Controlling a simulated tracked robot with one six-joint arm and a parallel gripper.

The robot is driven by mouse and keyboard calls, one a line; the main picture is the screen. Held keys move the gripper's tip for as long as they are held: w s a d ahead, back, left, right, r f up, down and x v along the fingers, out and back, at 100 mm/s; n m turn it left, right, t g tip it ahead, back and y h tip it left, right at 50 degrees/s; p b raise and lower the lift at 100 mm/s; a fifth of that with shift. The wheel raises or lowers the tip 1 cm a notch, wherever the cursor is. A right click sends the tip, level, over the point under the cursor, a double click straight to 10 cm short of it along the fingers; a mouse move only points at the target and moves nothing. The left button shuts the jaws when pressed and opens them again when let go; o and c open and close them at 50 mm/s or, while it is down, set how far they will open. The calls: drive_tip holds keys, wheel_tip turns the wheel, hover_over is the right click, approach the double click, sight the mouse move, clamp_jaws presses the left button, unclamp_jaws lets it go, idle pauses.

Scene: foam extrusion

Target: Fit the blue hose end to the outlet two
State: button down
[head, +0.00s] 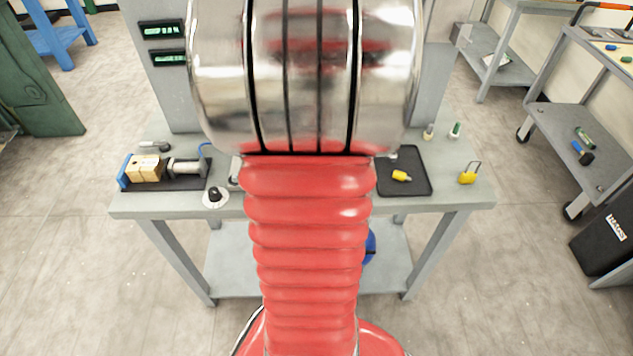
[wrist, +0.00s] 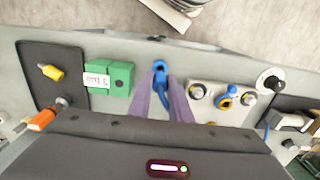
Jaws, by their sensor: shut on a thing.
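In the wrist view, my gripper (wrist: 160,76) has two purple fingers closed on the blue hose end (wrist: 158,67), which shows as a blue ring at the fingertips. Blue hose (wrist: 163,92) runs back between the fingers. To the right is a pale plate (wrist: 222,116) with metal fittings at its left (wrist: 196,91) and right (wrist: 248,98). Between them is a blue fitting (wrist: 231,90) with a yellow ring. The hose end is apart from the plate. I cannot read which fitting is outlet two. In the head view my arm hides the gripper and plate.
Left of my gripper in the wrist view stand a green block (wrist: 108,78) and a black mat (wrist: 38,92) with a yellow piece (wrist: 51,72). A black knob (wrist: 270,79) is right of the plate. The head view shows a yellow padlock (head: 468,174) and a clamped cardboard-coloured block (head: 146,168).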

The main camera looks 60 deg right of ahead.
drive_tip(key=shift+r, duration=0.45)
drive_tip(key=c, duration=2.2)
unclamp_jaws()
clamp_jaws()
drive_tip(key=shift+w, duration=0.1)
drive_tip(key=shift+w+a+r, duration=0.1)
drive_tip(key=shift+w+a, duration=0.3)
drive_tip(key=shift+w, duration=2.15)
drive_tip(key=shift+w+a+f, duration=0.1)
drive_tip(key=shift+w+a, duration=0.35)
drive_tip(key=shift+w, duration=2.15)
drive_tip(key=shift+w+a+r, duration=0.1)
drive_tip(key=shift+w+a, duration=0.3)
drive_tip(key=shift+w, duration=2.15)
